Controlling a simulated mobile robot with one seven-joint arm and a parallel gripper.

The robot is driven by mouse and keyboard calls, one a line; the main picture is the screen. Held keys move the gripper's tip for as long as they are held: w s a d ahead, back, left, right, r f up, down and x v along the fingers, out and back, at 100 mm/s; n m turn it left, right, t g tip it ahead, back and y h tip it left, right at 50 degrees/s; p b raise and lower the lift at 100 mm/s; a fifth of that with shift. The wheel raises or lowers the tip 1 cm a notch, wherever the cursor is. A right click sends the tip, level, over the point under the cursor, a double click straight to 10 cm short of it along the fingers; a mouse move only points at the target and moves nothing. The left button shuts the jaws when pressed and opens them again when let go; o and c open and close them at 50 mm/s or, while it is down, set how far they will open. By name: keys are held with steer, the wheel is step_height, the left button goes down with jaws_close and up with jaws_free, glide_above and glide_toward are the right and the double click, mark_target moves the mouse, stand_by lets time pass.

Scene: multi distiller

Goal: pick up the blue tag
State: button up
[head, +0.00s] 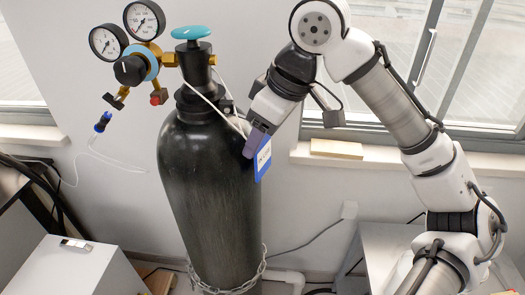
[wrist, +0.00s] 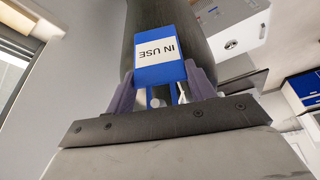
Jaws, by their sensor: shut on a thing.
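The blue tag (head: 263,163) has a white label and hangs at the right side of the black gas cylinder (head: 205,190), near its shoulder. My gripper (head: 254,146) is at the tag's upper part, close against the cylinder. In the wrist view the tag (wrist: 161,71) shows its "IN USE" label, upside down, between the two purple fingers of my gripper (wrist: 160,90). The fingers are shut on the tag's sides. A thin white cord (head: 205,98) runs from the cylinder's valve down toward the tag; its lower end is hidden by my gripper.
A regulator with two gauges (head: 130,45) and a teal valve knob (head: 190,32) sit on top of the cylinder. A chain (head: 230,285) circles its lower part. A window sill (head: 390,162) is behind at right. A white box (head: 75,270) stands at lower left.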

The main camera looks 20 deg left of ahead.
steer(key=shift+c, duration=0.7)
steer(key=shift+r+b, duration=0.4)
steer(key=shift+r, duration=0.15)
steer(key=s+d+b, duration=0.1)
steer(key=d+b, duration=0.3)
steer(key=d, duration=1.4)
steer(key=shift+s+r, duration=0.2)
steer(key=shift+s, duration=0.05)
